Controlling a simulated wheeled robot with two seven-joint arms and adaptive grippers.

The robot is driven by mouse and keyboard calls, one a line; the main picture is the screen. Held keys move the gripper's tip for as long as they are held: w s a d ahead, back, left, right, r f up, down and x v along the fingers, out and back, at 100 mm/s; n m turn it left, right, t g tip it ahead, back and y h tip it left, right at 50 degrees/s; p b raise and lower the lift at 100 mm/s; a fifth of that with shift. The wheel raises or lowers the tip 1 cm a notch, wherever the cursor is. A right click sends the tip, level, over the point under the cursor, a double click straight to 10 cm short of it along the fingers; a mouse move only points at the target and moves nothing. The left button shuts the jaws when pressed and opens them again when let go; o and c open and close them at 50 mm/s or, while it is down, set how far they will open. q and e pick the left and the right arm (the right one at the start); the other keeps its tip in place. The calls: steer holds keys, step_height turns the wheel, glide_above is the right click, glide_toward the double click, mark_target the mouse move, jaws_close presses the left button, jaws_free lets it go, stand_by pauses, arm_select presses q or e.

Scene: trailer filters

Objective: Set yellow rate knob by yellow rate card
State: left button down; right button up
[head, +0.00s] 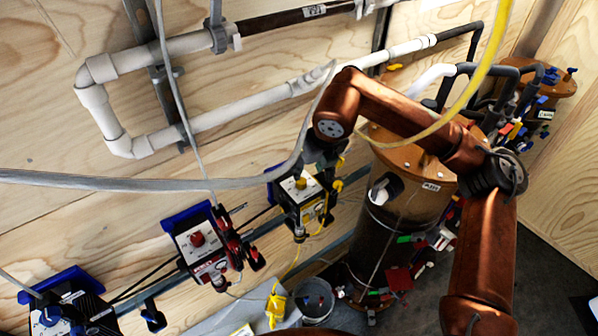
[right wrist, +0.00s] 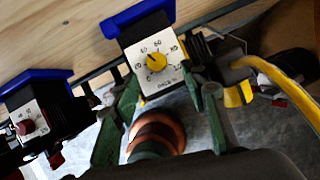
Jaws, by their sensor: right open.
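The yellow rate knob (head: 300,184) is on the top face of a pump box with yellow trim on the wall rail. In the right wrist view, the yellow knob (right wrist: 156,60) sits at the middle of a white dial (right wrist: 150,75) with printed numbers; its exact setting is too small to read surely. My right gripper (head: 324,168) is close beside this pump in the head view, its fingers mostly hidden. In the right wrist view, its green fingers (right wrist: 168,92) are spread and empty, below the knob and apart from it. I cannot identify the yellow rate card surely. My left gripper is out of view.
A red-knobbed pump (head: 197,240) and a blue-knobbed pump (head: 52,314) stand to the left on the rail. A yellow clip-like object (head: 276,304) hangs below, beside a grey bucket (head: 314,302). A brown tank (head: 408,205) stands right; loose tubes cross the area.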

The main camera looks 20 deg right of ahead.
mark_target(301, 181)
steer(key=x, duration=0.3)
steer(key=shift+a+f, duration=0.3)
steer(key=shift+f, duration=0.05)
steer(key=x, duration=0.3)
steer(key=shift+w+a, duration=0.1)
steer(key=shift+w, duration=0.1)
steer(key=shift+f, duration=0.3)
steer(key=c, duration=0.6)
jaws_close()
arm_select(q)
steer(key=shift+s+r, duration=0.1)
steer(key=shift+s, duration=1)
